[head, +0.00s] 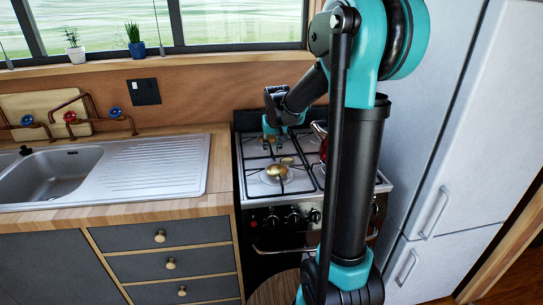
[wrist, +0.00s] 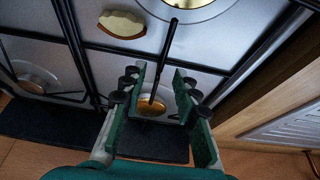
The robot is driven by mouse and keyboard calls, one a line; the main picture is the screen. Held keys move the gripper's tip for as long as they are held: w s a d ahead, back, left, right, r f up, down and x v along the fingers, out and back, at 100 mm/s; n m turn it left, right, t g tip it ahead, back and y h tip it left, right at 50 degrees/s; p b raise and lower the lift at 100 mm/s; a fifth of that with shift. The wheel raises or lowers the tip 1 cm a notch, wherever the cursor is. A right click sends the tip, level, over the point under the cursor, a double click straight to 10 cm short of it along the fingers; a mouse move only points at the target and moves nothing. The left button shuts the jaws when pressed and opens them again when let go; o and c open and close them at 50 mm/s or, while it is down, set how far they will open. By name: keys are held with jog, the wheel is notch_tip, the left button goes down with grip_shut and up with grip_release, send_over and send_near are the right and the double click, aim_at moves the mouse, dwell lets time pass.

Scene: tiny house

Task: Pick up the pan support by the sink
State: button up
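The pan support by the sink (head: 268,158) is a black wire grate over the left burners of the stove. In the wrist view one of its dark bars (wrist: 170,40) runs down between my fingers, above a brass burner (wrist: 152,106). My gripper (head: 272,137) is over the rear left part of the stove. In the wrist view my gripper (wrist: 160,78) is open, with a green-padded finger on each side of the bar and visible gaps between. I cannot tell how far the fingertips reach below the bar. My arm hides much of the stove's right side.
The wooden counter (head: 215,190) with the sink (head: 60,175) adjoins the stove's left. A fridge (head: 450,130) stands to the right. A red object (head: 322,146) shows partly behind my arm. A small gold-coloured piece (wrist: 122,23) lies near the grate. The wall is close behind.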

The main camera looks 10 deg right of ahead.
jog(key=shift+x, duration=1.25)
jog(key=shift+c, duration=0.3)
grip_shut()
